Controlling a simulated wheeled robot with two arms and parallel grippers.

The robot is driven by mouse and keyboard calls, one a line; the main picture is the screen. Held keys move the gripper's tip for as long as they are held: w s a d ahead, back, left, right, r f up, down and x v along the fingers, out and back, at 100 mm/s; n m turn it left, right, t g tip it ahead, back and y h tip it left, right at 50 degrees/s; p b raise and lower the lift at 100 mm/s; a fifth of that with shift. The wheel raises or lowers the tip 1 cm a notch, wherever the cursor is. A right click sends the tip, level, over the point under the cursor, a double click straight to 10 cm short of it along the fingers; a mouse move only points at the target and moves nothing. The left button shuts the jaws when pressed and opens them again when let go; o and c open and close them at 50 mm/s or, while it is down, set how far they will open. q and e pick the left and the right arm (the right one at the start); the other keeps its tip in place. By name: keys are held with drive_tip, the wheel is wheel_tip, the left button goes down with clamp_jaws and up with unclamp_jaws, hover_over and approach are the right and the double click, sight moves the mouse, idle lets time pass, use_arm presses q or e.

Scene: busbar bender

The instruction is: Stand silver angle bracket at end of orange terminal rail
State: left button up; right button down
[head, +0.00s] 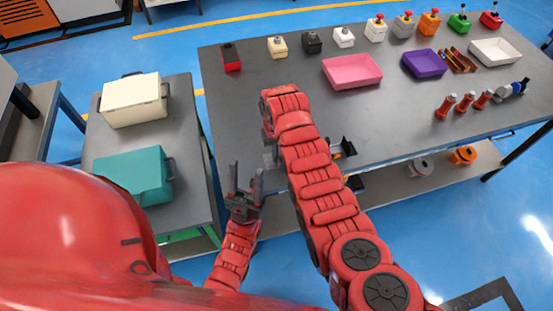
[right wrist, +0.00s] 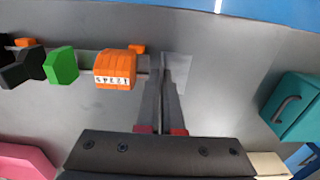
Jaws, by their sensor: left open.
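The orange terminal block (right wrist: 115,69) sits on a thin rail in the right wrist view, with a green block (right wrist: 61,65) and black blocks (right wrist: 22,69) to its left. The silver angle bracket (right wrist: 179,68) stands just right of the rail's end; a bright flat face shows beside my fingers. My right gripper (right wrist: 163,75) has its fingers close together around the bracket's upright part. Whether the bracket touches the rail is unclear. In the head view my right arm hides this gripper and most of the rail. My left gripper (head: 243,185) is open and empty, off the table's front edge.
The grey table (head: 240,110) holds a pink tray (head: 352,71), a purple tray (head: 424,63), a white tray (head: 495,51) and a row of button boxes at the back. A side table at left carries a cream bin (head: 133,101) and a teal bin (head: 133,176).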

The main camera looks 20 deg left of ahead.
drive_tip(key=shift+s+f+p, duration=0.1)
drive_tip(key=shift+f+p, duration=0.4)
drive_tip(key=shift+f, duration=1.15)
